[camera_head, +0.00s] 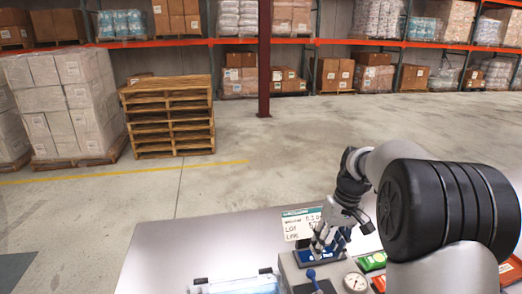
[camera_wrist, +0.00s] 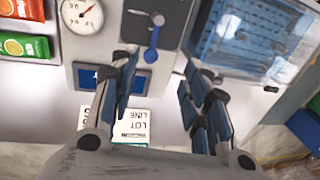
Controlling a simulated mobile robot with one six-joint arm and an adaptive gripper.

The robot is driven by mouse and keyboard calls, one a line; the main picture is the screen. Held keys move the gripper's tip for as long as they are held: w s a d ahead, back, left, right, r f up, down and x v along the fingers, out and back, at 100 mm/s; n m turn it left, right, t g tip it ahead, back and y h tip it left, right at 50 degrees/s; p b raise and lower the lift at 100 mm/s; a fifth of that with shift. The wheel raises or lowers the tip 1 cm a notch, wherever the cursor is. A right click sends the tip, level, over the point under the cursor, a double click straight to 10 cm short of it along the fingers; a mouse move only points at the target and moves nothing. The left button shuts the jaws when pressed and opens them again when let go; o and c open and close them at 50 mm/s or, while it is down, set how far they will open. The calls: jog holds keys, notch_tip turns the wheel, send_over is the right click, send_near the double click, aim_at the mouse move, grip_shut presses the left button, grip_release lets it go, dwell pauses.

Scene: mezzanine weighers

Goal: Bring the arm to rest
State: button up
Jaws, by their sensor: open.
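My gripper (camera_head: 331,243) is at the end of my arm, low over the grey table, in the head view. In the wrist view my gripper (camera_wrist: 162,100) shows its two blue-padded fingers spread apart with nothing between them. Below it is a grey machine (camera_wrist: 112,40) with a dial gauge (camera_wrist: 82,16), a blue-knobbed lever (camera_wrist: 152,50) and a dark blue panel. The machine's front also shows in the head view, with the gauge (camera_head: 355,282) beside the gripper. I cannot tell whether the fingertips touch the machine.
A white lot card (camera_head: 301,224) stands behind the machine. A clear-lidded box (camera_wrist: 250,40) is beside it. Green packets (camera_head: 371,261) and an orange packet (camera_wrist: 24,47) lie on the other side. The table (camera_head: 185,245) is bare at left. Stacked pallets (camera_head: 170,115) stand on the floor beyond.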

jog(key=s+a+r+t+h, duration=0.1)
jog(key=s+a+r, duration=0.2)
jog(key=s+r, duration=0.35)
jog(key=s+a+r+t, duration=0.1)
jog(key=s+a+r, duration=0.2)
jog(key=s+r, duration=0.35)
jog(key=s+a+f+t, duration=0.1)
jog(key=s+f, duration=0.1)
jog(key=s, duration=0.6)
jog(key=s+a+f+m+t+h, duration=0.1)
jog(key=s, duration=0.7)
jog(key=shift+s+f+m+t, duration=0.3)
jog(key=shift+f, duration=0.05)
jog(key=shift+a, duration=0.1)
